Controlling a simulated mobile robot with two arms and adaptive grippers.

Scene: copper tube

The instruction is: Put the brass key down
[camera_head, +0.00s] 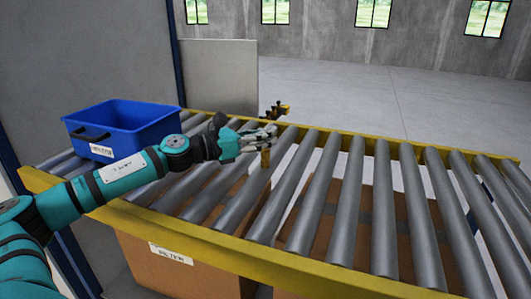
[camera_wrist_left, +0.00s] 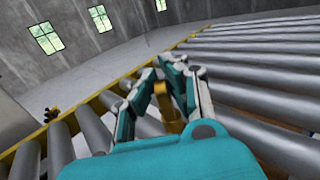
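My left gripper (camera_head: 262,137) reaches over the roller conveyor from the left. In the left wrist view my left gripper (camera_wrist_left: 160,82) has its fingers closed in around a small gold-coloured piece, which I take as the brass key (camera_wrist_left: 171,116). In the head view the brass key (camera_head: 265,158) shows as a short upright gold piece under the fingertips, just over the rollers. Its shape is too small to make out, and the fingers hide part of it. I cannot tell whether its lower end touches a roller. My right gripper is in neither view.
A blue bin (camera_head: 135,122) stands on the left end of the conveyor (camera_head: 375,210). Yellow rails (camera_head: 340,277) edge the grey rollers, with gaps between them. Cardboard boxes (camera_head: 165,270) are below. A small yellow-and-black fitting (camera_head: 275,111) sits at the far rail. The rollers to the right are clear.

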